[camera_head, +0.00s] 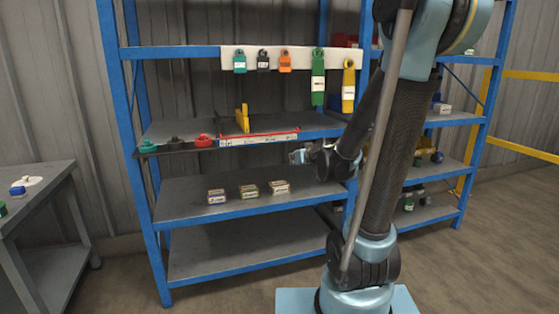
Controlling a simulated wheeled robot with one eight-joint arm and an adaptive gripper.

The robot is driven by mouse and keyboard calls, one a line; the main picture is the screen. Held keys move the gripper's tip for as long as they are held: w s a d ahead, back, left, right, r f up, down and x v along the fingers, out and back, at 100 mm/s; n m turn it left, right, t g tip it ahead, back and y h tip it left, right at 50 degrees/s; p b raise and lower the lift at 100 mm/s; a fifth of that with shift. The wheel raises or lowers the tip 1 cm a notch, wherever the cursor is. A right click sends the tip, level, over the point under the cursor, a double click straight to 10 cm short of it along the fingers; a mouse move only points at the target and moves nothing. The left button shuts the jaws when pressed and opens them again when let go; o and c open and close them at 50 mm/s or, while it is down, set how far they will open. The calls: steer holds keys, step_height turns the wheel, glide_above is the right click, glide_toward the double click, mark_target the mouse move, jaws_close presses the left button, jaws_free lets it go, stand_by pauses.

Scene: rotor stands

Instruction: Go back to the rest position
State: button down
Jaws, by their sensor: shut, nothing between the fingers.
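My arm rises from its light-blue base at the lower right, bends near the top of the view, and comes back down behind its own dark upper link. My gripper (298,156) is at the end of the dark wrist, pointing left. It is small in the view and looks shut and empty. It appears in front of the blue shelf rack (158,245), between the shelf with the red-edged strip and the shelf with the small boxes. It looks apart from both, though its depth is hard to judge. Part of the forearm is hidden behind the upper link.
A white rail (300,55) holds several coloured hanging tags. A red-edged strip (258,139), a yellow bracket (243,118) and red and green knobs sit below. Three small boxes (249,191) stand on the middle shelf. A grey table (45,195) is at left. The front floor is clear.

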steer(key=s+d+f+m+g+h, duration=0.1)
steer(key=s+d+f+g, duration=0.2)
steer(key=s, duration=0.7)
steer(key=s+d+f+m+g+h, duration=0.1)
steer(key=s+d+f+g+h, duration=0.1)
steer(key=s, duration=0.9)
steer(key=s+d+f+m+g+h, duration=0.1)
steer(key=s+d+f+g, duration=0.4)
steer(key=s, duration=0.6)
steer(key=shift+d+f+m+h, duration=0.2)
steer(key=shift+d+m+h, duration=0.25)
steer(key=shift+d, duration=0.8)
steer(key=shift+w+f, duration=0.2)
steer(key=shift+w, duration=0.25)
